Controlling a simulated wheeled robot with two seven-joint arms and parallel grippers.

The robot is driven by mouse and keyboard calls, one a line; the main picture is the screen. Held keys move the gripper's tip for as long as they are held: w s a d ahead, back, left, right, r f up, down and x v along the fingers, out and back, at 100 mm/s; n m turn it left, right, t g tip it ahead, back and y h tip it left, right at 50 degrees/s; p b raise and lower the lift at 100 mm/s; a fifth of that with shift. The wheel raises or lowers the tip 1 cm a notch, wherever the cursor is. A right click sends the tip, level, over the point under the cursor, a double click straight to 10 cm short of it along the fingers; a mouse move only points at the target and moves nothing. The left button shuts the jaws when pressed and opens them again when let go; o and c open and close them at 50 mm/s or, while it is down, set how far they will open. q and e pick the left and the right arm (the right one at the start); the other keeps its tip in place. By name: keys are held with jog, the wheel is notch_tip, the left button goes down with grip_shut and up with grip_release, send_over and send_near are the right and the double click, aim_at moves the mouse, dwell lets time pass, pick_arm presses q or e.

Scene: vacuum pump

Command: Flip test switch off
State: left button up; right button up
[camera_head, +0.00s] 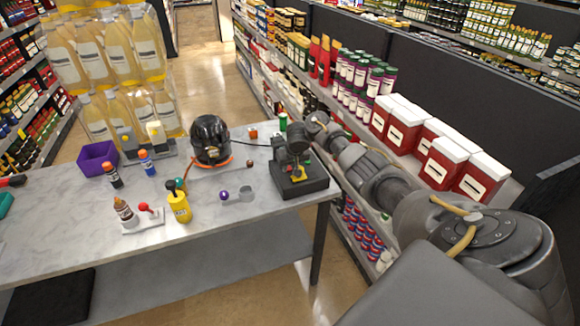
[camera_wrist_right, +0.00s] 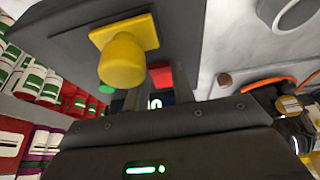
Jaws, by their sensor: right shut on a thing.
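A dark control box (camera_head: 302,187) stands at the right end of the table. It has a yellow knob on a yellow square plate (camera_wrist_right: 122,62), a red part (camera_wrist_right: 161,75) and a green part (camera_wrist_right: 106,88). My right gripper (camera_head: 297,163) reaches down onto the top of this box. In the wrist view its fingers (camera_wrist_right: 160,88) are close together at the red part, beside the yellow knob. They are shut on a small part there, which I take as the test switch; the fingers mostly hide it. The switch's position cannot be told. My left gripper is not in view.
A black and orange round device (camera_head: 210,140) stands left of the box. A yellow bottle (camera_head: 180,208), small bottles (camera_head: 147,165) and a purple bin (camera_head: 97,157) are farther left. Shelves with red and white canisters (camera_head: 441,160) stand at the right. The table's front has bare room (camera_head: 75,240).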

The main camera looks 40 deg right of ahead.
jog(key=shift+w+d+r+g, duration=0.1)
jog(key=shift+w+r+g, duration=0.15)
jog(key=shift+g, duration=0.45)
jog(key=shift+w+d+g+y+b, duration=0.25)
jog(key=shift+g+b, duration=0.25)
jog(key=shift+b, duration=0.65)
jog(key=shift+a+r+g+b, duration=0.1)
jog(key=shift+g+b, duration=0.2)
jog(key=shift+b, duration=0.2)
jog(key=o, duration=1)
jog(key=shift+c, duration=0.2)
jog(key=shift+a, duration=0.1)
